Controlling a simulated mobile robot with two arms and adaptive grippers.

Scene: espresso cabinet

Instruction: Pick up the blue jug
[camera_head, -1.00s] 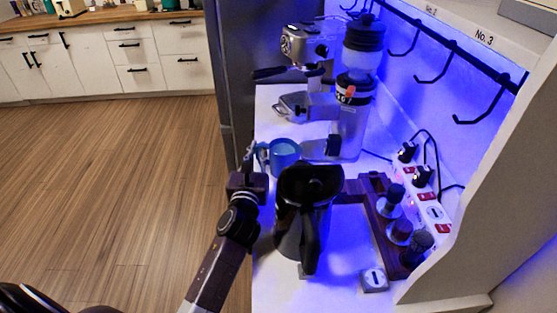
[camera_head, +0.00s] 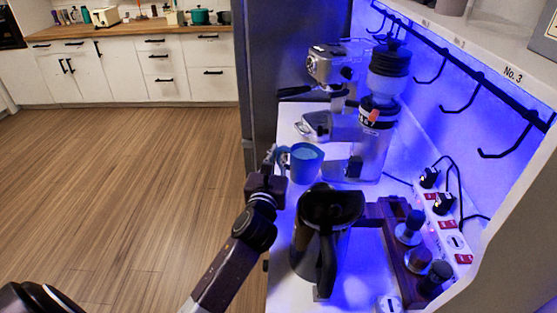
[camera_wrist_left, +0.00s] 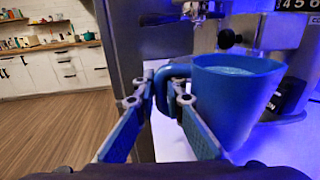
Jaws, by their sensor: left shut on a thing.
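The blue jug (camera_head: 305,164) is upright on the white counter, in front of the grinder, in the head view. Its body fills the right middle of the left wrist view (camera_wrist_left: 235,100), with its handle pointing left. My left gripper (camera_head: 277,157) is at the jug's left side. In the wrist view its two fingers (camera_wrist_left: 165,80) are around the handle, and it is shut on it. I cannot tell any gap between the jug and the counter. My right gripper is not in view.
A large black kettle (camera_head: 331,225) stands close in front of the jug. A silver grinder (camera_head: 362,140) and an espresso machine (camera_head: 335,68) are behind. A wooden rack (camera_head: 398,240) with tampers is at the right. The floor (camera_head: 130,190) at the left is clear.

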